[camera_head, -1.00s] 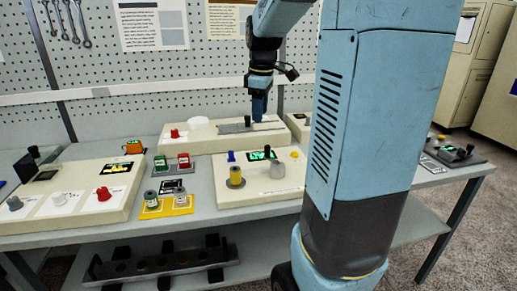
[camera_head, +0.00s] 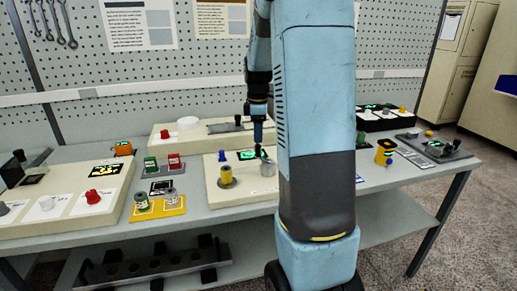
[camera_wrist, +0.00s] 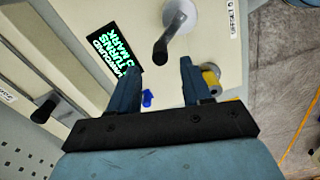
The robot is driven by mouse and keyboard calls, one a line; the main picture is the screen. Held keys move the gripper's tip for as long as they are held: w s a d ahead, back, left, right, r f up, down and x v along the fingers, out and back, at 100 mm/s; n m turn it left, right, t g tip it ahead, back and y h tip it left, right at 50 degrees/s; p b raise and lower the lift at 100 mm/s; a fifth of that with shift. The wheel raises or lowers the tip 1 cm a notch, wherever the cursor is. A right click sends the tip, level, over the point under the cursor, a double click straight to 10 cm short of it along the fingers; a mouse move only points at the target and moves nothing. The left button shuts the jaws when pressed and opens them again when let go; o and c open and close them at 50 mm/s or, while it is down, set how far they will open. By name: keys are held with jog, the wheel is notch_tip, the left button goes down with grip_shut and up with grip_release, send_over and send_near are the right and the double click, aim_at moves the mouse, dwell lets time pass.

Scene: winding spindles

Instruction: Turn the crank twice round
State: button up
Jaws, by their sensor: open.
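The crank is a pale round disc with a black upright handle on a cream box. In the wrist view the crank disc (camera_wrist: 181,14) is at the top and its black handle (camera_wrist: 160,48) points down toward the gap between the fingers. In the head view the crank disc (camera_head: 269,169) is just below my gripper (camera_head: 258,142). In the wrist view my gripper (camera_wrist: 158,83) is open and empty; its two blue fingers are spread, with the handle's end near their tips. I cannot tell whether they touch it. A lit green display (camera_wrist: 115,50) is beside the crank.
A blue knob (camera_wrist: 147,98) and a yellow spool (camera_wrist: 211,78) stand on the same box. Behind is another long box with a white drum (camera_head: 188,124) and a black knob (camera_wrist: 44,109). A yellow tray (camera_head: 158,209) with jars is at the left. My arm hides part of the bench.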

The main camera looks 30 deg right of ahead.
aim_at(258, 155)
jog(key=shift+f, duration=3.2)
grip_shut()
jog(key=shift+d, duration=0.2)
jog(key=shift+a, duration=0.1)
